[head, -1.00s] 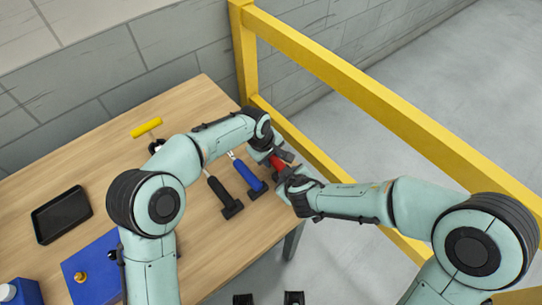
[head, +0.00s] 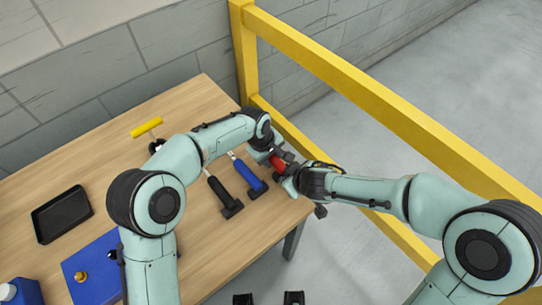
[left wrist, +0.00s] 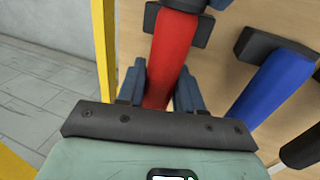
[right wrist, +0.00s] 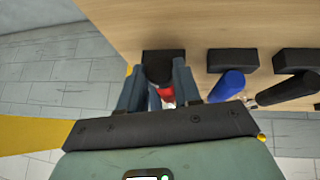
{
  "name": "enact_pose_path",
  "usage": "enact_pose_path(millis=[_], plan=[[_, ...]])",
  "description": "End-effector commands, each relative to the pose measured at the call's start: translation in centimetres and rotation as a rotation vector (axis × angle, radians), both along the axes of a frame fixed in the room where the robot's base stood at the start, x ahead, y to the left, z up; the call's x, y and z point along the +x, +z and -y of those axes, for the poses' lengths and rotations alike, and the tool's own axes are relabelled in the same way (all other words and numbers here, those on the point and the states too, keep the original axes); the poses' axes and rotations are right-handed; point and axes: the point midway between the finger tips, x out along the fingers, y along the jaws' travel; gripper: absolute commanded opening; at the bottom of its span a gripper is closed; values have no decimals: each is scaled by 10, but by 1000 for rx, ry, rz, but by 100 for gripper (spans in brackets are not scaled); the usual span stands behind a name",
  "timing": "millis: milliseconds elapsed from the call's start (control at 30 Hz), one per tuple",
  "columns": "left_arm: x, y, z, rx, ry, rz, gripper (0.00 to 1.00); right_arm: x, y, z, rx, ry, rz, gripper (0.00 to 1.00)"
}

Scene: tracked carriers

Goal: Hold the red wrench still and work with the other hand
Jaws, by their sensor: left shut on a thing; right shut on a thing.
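The red wrench (head: 278,162) is at the table's right corner, between my two grippers in the head view. In the left wrist view its red handle (left wrist: 170,58) runs between the fingers of my left gripper (left wrist: 157,88), which is shut on it. My right gripper (right wrist: 158,88) is shut on the same wrench near its dark end (right wrist: 159,67); a little red shows below that end between the fingers. A black block (right wrist: 163,55) sits behind it. The grippers and arms hide much of the wrench in the head view.
A blue-handled tool (head: 247,176) and a black-handled tool (head: 222,192) lie beside it, each with a black block. A yellow-handled tool (head: 146,127), black tray (head: 62,213) and blue board (head: 92,268) are farther left. A yellow rail (head: 370,105) runs behind the table.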

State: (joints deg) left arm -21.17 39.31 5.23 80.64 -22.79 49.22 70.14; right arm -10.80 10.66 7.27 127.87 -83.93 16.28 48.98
Motion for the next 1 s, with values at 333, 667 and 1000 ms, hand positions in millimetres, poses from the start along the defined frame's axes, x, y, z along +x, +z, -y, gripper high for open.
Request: enact_pose_path(millis=[333,667,1000], plan=[[0,1,1,-2,1,1,0,0,1,-1,-1,2,4,45],[0,1,1,-1,0,0,0,-8,15,3,0,-1,8,45],[0,1,1,-1,0,1,0,-25,40,9,-1,0,4,45]])
